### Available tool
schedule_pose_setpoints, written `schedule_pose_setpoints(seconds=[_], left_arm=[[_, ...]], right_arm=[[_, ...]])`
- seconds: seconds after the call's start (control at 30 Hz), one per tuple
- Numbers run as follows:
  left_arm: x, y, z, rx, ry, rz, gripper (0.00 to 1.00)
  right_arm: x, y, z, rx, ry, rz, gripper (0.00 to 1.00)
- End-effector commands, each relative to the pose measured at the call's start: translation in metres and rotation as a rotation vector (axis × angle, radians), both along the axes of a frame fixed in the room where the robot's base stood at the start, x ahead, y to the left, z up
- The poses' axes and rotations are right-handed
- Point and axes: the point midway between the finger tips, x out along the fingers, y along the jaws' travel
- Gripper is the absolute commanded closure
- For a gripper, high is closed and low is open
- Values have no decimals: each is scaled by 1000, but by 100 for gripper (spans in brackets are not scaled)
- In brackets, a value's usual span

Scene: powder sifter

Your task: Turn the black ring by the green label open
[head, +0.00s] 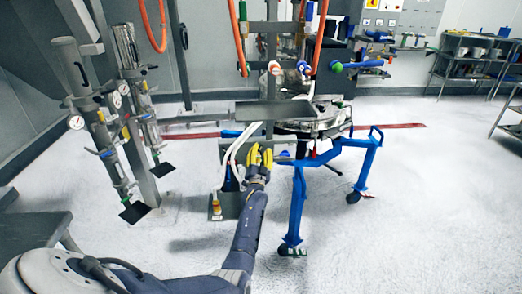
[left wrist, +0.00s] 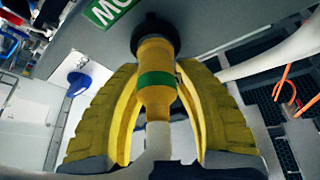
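The black ring (left wrist: 156,32) sits at the top of a yellow fitting (left wrist: 154,62) with a green band, against a grey panel in the left wrist view. A white hose runs from the fitting toward my wrist. A green label (left wrist: 108,10) with white letters, partly cut off, is left of the ring. My left gripper (left wrist: 158,72) has its yellow fingers on both sides of the fitting, tips just short of the ring; whether they press on it is unclear. In the head view the gripper (head: 260,156) is at the panel and hides the ring. My right gripper is out of view.
White hoses (head: 233,150) curve beside the gripper. A blue wheeled frame (head: 298,205) stands to its right, and a dark flat plate (head: 276,111) is above. Cylinders on a post (head: 95,120) stand at left. The floor at front right is clear.

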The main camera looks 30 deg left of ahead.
Motion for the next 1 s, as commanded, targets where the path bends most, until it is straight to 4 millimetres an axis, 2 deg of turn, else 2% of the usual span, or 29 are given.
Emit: schedule_pose_setpoints(seconds=[0.2,0.57,0.83,1.0], left_arm=[[9,4,4,-1,0,0,69],[10,5,4,-1,0,0,68],[10,5,4,-1,0,0,100],[10,5,4,-1,0,0,100]], right_arm=[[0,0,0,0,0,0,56],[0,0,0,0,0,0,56],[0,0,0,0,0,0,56],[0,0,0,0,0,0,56]])
